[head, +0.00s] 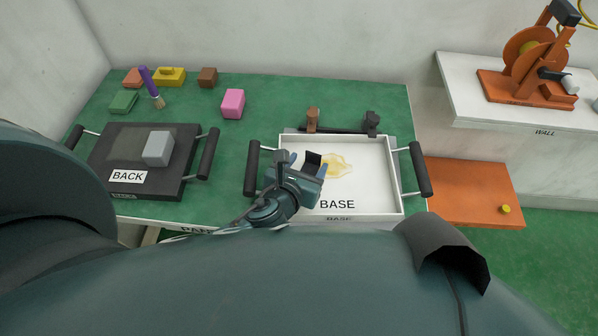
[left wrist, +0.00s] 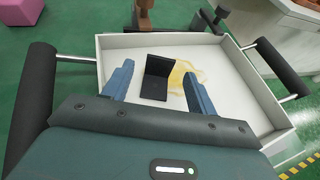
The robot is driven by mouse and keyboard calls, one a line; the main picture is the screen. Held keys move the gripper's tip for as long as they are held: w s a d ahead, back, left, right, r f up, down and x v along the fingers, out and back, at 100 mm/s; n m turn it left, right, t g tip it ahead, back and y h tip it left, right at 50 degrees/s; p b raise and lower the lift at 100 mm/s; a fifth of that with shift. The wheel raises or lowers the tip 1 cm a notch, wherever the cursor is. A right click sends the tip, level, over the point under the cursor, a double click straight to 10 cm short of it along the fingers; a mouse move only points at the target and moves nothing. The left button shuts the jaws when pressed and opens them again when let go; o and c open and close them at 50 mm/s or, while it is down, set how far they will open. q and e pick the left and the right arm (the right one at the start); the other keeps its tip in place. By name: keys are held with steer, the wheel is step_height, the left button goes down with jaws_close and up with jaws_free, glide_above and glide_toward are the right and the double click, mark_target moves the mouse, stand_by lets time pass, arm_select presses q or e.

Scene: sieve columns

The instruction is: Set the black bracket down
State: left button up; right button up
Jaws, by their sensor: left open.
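The black bracket (head: 312,160) is an L-shaped piece inside the white tray marked BASE (head: 383,208). In the left wrist view the bracket (left wrist: 154,84) has one flat leg and one upright leg, and it appears to rest on the tray floor at the edge of a yellow patch (left wrist: 183,74). My left gripper (head: 308,171) is over the tray. Its two blue fingers (left wrist: 153,84) are open, one on each side of the bracket, with visible gaps. In the head view the gripper hides part of the bracket. My right gripper is not in view.
The tray has black side handles (head: 419,170), and a dark bar with end blocks (head: 371,122) lies behind it. A dark lid marked BACK (head: 188,187) with a grey block (head: 158,148) is at left. Several coloured blocks and a purple brush (head: 149,82) lie behind.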

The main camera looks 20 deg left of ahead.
arm_select(q)
steer(key=v, duration=0.5)
steer(key=shift+s, duration=0.1)
stand_by(0.4)
